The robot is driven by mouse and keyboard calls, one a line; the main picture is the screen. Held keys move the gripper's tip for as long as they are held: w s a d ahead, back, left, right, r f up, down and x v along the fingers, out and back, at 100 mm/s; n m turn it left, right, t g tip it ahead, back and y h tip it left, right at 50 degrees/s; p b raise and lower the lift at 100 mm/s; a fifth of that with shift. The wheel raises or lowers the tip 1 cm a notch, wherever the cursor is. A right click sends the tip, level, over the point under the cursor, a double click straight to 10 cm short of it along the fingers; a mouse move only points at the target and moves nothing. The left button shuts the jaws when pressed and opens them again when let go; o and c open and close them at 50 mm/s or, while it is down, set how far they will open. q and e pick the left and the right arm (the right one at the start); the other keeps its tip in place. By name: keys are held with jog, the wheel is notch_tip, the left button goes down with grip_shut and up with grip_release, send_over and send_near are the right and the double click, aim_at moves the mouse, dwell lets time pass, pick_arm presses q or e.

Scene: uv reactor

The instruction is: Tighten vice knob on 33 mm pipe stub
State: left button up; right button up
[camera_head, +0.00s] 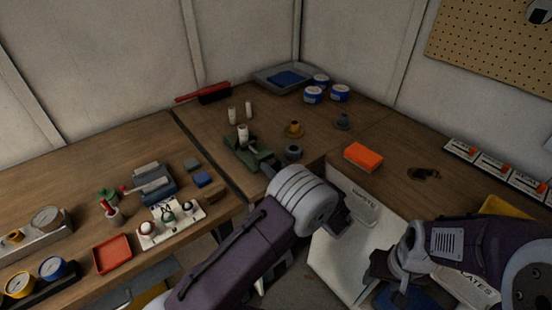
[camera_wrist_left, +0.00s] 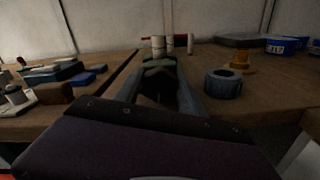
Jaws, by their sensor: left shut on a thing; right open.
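The green vice (camera_head: 248,152) stands on the corner bench near its front edge, with a pale pipe stub (camera_head: 243,132) upright in it. The stub also shows in the left wrist view (camera_wrist_left: 158,46), just beyond my fingers. My left gripper (camera_wrist_left: 160,70) reaches in from the front and is shut at the near end of the vice, on what appears to be the vice knob. The knob is hidden between the fingers, so its turn cannot be seen. My right gripper (camera_head: 378,268) is open and empty, low at the right, away from the vice.
A dark ring-shaped part (camera_wrist_left: 222,83) stands close to the right of my left fingers. Two pale stubs (camera_head: 240,112) stand behind the vice. A yellow flanged part (camera_head: 294,129), an orange box (camera_head: 363,157) and blue-labelled tubs (camera_head: 313,95) lie to the right.

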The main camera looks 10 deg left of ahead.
pick_arm(q)
jog(key=shift+r+m+p, duration=0.1)
jog(key=shift+m+p, duration=0.8)
jog(key=shift+p, duration=0.1)
jog(key=shift+m+p, duration=0.5)
jog(key=shift+m, duration=0.1)
jog(key=shift+f, duration=0.2)
jog(key=shift+a, duration=0.1)
jog(key=o, duration=1.1)
jog(key=shift+o, duration=1.4)
jog(key=shift+s, duration=0.1)
jog(key=shift+s+f, duration=0.1)
jog(key=shift+f, duration=0.05)
